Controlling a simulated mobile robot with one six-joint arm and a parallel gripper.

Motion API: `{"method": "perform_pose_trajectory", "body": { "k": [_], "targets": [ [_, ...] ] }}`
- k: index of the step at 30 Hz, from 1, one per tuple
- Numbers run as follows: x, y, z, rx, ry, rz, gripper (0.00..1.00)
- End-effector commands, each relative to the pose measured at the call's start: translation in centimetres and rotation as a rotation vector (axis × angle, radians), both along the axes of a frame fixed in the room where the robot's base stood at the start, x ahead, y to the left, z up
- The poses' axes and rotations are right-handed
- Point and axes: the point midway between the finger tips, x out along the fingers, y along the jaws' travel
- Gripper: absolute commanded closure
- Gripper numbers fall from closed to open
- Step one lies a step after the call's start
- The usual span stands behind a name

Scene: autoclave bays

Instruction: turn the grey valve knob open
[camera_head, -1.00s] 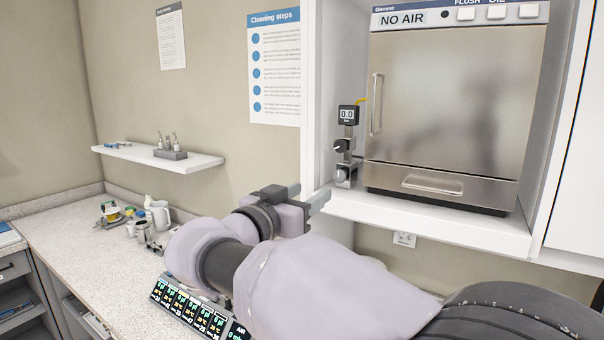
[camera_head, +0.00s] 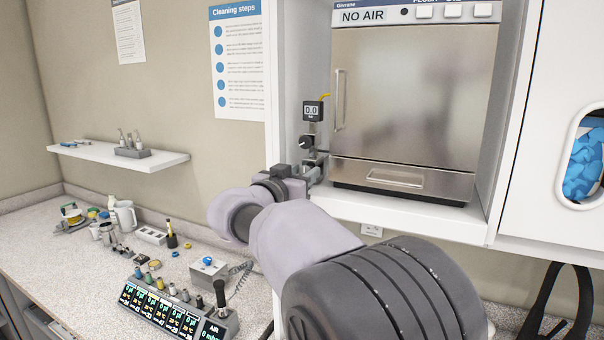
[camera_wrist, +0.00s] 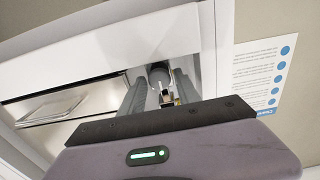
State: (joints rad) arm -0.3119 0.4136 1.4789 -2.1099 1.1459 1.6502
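The valve assembly stands at the left of the autoclave, with a gauge (camera_head: 312,110) reading 0.0 on top and a black knob (camera_head: 306,142) below it. The grey valve knob at its lower end is mostly hidden behind my gripper (camera_head: 316,170) in the head view. In the wrist view a grey round knob (camera_wrist: 159,76) shows between the far ends of my two fingers (camera_wrist: 159,88). The fingers stand apart on either side of it, with gaps visible. Whether either fingertip touches it I cannot tell.
The autoclave (camera_head: 414,95) marked NO AIR sits on a white shelf (camera_head: 420,213) in a cabinet bay, whose left side wall is close to my gripper. The counter (camera_head: 80,262) below holds a control panel (camera_head: 175,310) and several small items. A wall shelf (camera_head: 172,160) is at the left.

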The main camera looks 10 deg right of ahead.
Motion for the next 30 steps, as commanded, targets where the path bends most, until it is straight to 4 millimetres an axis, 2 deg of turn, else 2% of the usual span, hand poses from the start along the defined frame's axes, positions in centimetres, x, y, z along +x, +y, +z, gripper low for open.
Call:
{"method": "perform_pose_trajectory", "body": {
  "k": [1, 5, 6, 17, 30],
  "targets": [
    [-0.01, 0.01, 0.0, 0.0, 0.0, 0.0, 0.73],
    [-0.02, 0.01, 0.0, 0.0, 0.0, 0.0, 0.99],
    [-0.02, 0.03, 0.0, 0.0, 0.0, 0.0, 1.0],
    [-0.03, 0.05, -0.24, -0.047, 0.034, 0.0, 1.0],
    [0.03, 0.15, -0.36, -0.337, 0.245, 0.001, 1.0]
  ]
}}
